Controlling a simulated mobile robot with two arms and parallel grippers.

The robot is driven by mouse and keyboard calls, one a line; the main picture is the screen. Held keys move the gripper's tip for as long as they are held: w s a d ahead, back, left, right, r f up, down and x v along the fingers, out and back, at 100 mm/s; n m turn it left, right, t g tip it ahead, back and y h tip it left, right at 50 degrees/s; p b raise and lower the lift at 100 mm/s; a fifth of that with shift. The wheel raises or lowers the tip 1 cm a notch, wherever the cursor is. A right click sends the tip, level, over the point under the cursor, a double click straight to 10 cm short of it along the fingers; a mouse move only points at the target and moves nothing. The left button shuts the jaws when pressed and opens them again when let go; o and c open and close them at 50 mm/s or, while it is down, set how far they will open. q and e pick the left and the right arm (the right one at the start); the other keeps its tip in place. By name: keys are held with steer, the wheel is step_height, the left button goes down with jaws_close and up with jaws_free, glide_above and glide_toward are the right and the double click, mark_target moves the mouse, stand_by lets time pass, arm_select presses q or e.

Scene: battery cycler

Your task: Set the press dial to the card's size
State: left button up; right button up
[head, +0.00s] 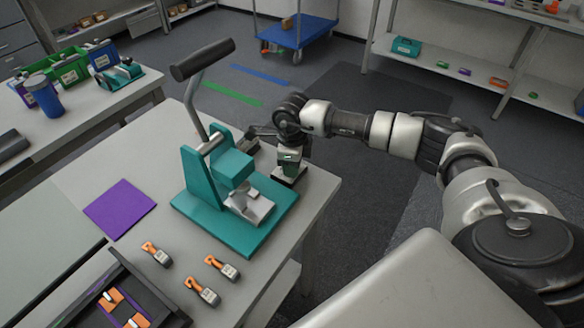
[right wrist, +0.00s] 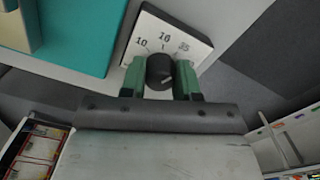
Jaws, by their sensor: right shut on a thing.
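The teal press (head: 232,190) with its long black-handled lever stands on the workbench in the head view. The black dial knob (right wrist: 160,69) sits on a white plate (right wrist: 186,32) marked 10, 16 and a third number that looks like 25. My right gripper (right wrist: 160,78) is shut on the knob, a green fingertip on each side; in the head view it is at the bench's far edge, beside the press (head: 289,165). A light mark shows on the knob, but I cannot tell which number it points at. No card with a readable size shows. My left gripper is not in view.
A purple sheet (head: 120,208) lies left of the press. Several orange and grey lugs (head: 222,268) lie in front of it, near a dark tray (head: 118,302). A second bench at left holds bins and a blue cup (head: 44,96).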

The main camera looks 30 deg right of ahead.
steer(key=shift+n, duration=0.3)
steer(key=o, duration=0.9)
step_height(320, 180, up, 11)
steer(key=shift+f+b, duration=0.1)
steer(key=shift+b, duration=1.05)
steer(key=shift+s, duration=0.1)
